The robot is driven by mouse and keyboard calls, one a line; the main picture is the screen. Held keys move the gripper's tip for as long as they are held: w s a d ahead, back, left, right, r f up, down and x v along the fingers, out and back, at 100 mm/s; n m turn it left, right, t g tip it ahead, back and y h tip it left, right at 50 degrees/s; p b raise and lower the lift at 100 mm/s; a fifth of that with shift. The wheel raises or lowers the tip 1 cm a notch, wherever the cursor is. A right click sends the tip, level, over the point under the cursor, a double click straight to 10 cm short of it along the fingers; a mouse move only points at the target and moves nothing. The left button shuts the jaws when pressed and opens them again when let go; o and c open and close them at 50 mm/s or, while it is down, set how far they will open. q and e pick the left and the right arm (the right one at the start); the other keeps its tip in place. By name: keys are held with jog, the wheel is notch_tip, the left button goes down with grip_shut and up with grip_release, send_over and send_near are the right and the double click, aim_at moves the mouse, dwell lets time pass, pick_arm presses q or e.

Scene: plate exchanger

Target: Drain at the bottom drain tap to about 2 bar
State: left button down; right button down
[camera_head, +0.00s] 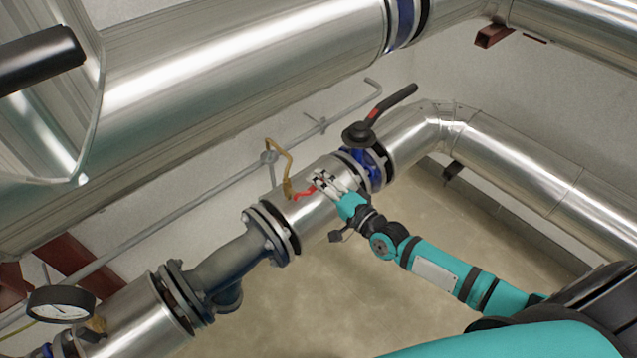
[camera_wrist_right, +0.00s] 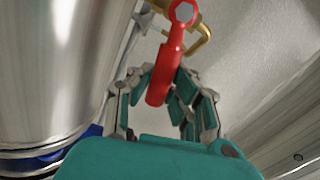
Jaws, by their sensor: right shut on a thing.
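The drain tap's red lever (camera_head: 304,193) sits on a brass fitting (camera_head: 288,188) at the lower silver pipe in the head view. My right gripper (camera_head: 318,186) is shut on this lever. In the right wrist view the red lever (camera_wrist_right: 164,70) runs down between the two fingers of my right gripper (camera_wrist_right: 160,95), with its ring end at the top. A round pressure gauge (camera_head: 61,303) with a white dial is at the lower left; its reading is too small to tell. My left gripper is not in view.
A larger valve with a long black and red handle (camera_head: 392,103) stands right of the tap. A thick silver pipe (camera_head: 230,75) crosses above. A thin grey pipe (camera_head: 190,205) runs along the wall. The floor (camera_head: 370,285) below is clear.

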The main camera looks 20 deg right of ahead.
jog(key=shift+d+f+m+b, duration=0.1)
jog(key=shift+f+m+b, duration=0.5)
jog(key=shift+m, duration=0.3)
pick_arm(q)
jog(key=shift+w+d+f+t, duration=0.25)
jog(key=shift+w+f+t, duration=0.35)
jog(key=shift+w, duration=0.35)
pick_arm(e)
jog(key=shift+f+m, duration=0.15)
jog(key=shift+m, duration=0.15)
jog(key=c, duration=1.2)
grip_release()
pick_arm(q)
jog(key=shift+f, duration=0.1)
pick_arm(e)
jog(key=shift+s, duration=0.1)
jog(key=v, duration=1.1)
jog(key=shift+s+d, duration=0.15)
jog(key=shift+s, duration=0.25)
